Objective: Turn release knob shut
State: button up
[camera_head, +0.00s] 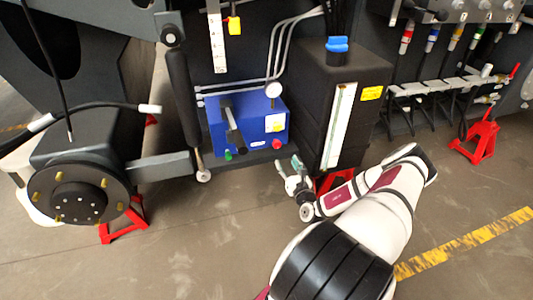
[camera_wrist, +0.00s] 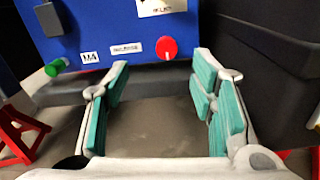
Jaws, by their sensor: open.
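The release knob is a round red knob (camera_wrist: 166,48) low on the front of the blue pump box (camera_wrist: 100,25). A small white mark points down on it. In the head view the red knob (camera_head: 277,144) sits at the box's lower right corner. My gripper (camera_head: 288,166) is below and just right of the knob, apart from it. In the wrist view my gripper (camera_wrist: 162,68) is open and empty, its teal-padded fingers spread wide. The knob shows beyond the fingertips, between them. Nothing hides the knob.
A green knob (camera_wrist: 55,67) is at the box's lower left. A dark tank (camera_head: 335,90) with a blue cap stands close on the right. A dark ledge (camera_wrist: 160,82) runs under the box. Red stands (camera_head: 125,220) are on the floor.

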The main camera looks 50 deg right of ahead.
aim_at(278, 145)
jog(key=shift+m+g+h, duration=0.4)
jog(key=b+x, duration=0.1)
jog(key=x, duration=0.3)
jog(key=f+b+x, duration=0.1)
jog(key=x, duration=0.3)
jog(key=b+x, duration=0.2)
jog(key=x, duration=0.3)
jog(key=shift+d+f, duration=0.15)
jog(key=shift+f, duration=0.05)
jog(key=shift+c, duration=0.5)
jog(key=c, duration=1)
